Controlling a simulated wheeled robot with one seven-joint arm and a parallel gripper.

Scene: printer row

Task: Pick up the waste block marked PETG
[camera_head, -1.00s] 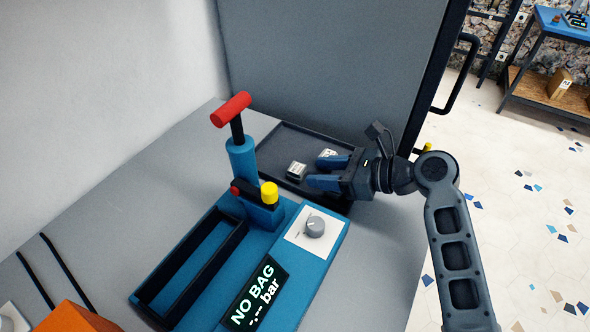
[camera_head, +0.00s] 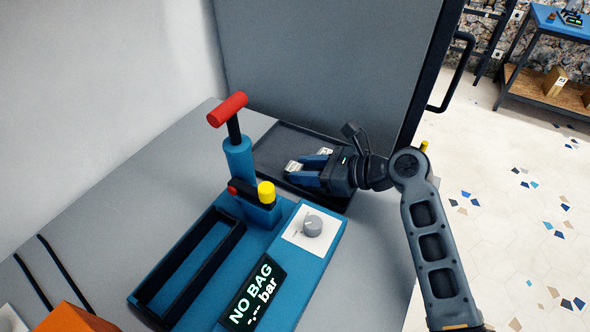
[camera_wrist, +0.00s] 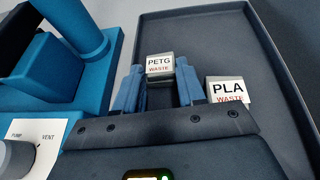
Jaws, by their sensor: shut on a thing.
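The waste block marked PETG (camera_wrist: 160,65) is a small grey block with a white label, seen in the wrist view between the tips of my blue fingers. My gripper (camera_wrist: 158,82) is shut on it, over the dark tray (camera_wrist: 205,25). In the head view the block (camera_head: 293,166) shows at the ends of my gripper's fingers (camera_head: 304,168). I cannot tell whether it touches the tray floor. A second block marked PLA (camera_wrist: 228,90) is just right of my gripper in the wrist view, partly hidden by it; it also shows in the head view (camera_head: 325,151).
A blue vacuum sealer (camera_head: 318,260) with a red-handled pump (camera_head: 228,110), yellow knob (camera_head: 266,192) and "NO BAG" display (camera_head: 255,290) stands left of and in front of the tray. A grey panel (camera_head: 320,70) rises behind the tray.

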